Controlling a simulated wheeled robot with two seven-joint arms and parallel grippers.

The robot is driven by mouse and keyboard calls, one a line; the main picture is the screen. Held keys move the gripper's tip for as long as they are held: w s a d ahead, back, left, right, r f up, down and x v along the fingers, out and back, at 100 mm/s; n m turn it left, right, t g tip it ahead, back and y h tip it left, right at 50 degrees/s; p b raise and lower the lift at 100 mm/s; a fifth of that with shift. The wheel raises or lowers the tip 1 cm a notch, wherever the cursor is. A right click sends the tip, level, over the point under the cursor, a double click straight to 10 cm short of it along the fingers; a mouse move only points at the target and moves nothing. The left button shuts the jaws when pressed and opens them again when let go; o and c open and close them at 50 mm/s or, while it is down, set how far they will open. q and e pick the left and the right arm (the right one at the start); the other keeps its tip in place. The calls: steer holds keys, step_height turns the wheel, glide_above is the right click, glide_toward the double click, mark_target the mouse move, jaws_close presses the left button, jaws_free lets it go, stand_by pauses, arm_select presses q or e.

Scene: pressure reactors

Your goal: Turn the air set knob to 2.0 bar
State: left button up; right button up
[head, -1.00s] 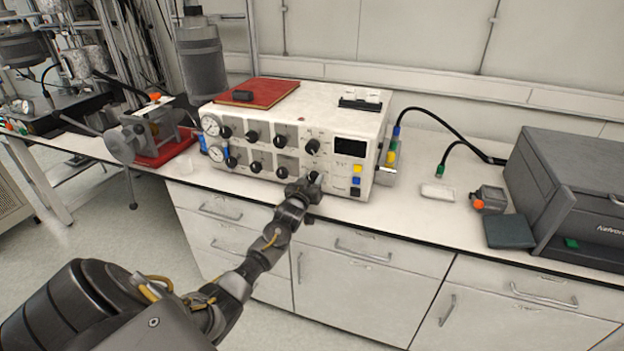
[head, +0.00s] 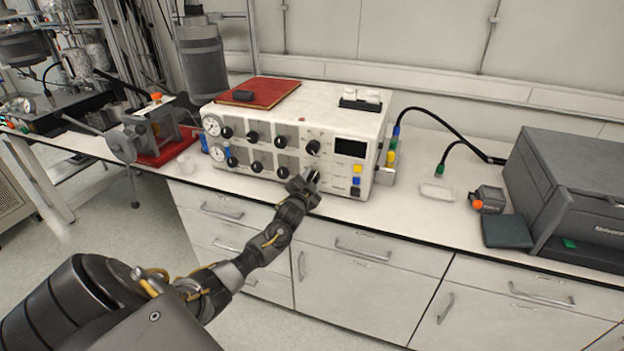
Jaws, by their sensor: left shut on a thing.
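The white control box (head: 300,105) stands on the bench with its front panel toward me. The panel has two rows of black knobs, two round gauges (head: 212,125) at its left end and a dark display (head: 350,147) at the right. My left gripper (head: 311,177) is at the lower right of the knob rows, against the panel, and is shut on a knob there. The gripper hides most of that knob. The gauge readings and panel labels are too small to read. My right gripper is not in view.
A red book (head: 262,92) with a small black object lies on top of the box. Hoses run from the box's right side. A dark grey machine (head: 575,195) stands at the right. A clamp on a red base (head: 165,150) is at the left. Drawers are below the bench.

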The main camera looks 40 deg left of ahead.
arm_select(q)
steer(key=m+p, duration=0.1)
steer(key=m, duration=0.4)
steer(key=shift+m, duration=0.3)
steer(key=m+p, duration=0.1)
steer(key=m, duration=0.4)
steer(key=shift+r, duration=0.1)
steer(key=m+p, duration=0.1)
steer(key=m, duration=0.4)
steer(key=shift+m, duration=0.4)
steer(key=m+p, duration=0.1)
steer(key=m, duration=0.3)
steer(key=shift+m, duration=0.4)
steer(key=shift+m+p, duration=0.3)
steer(key=o, duration=1)
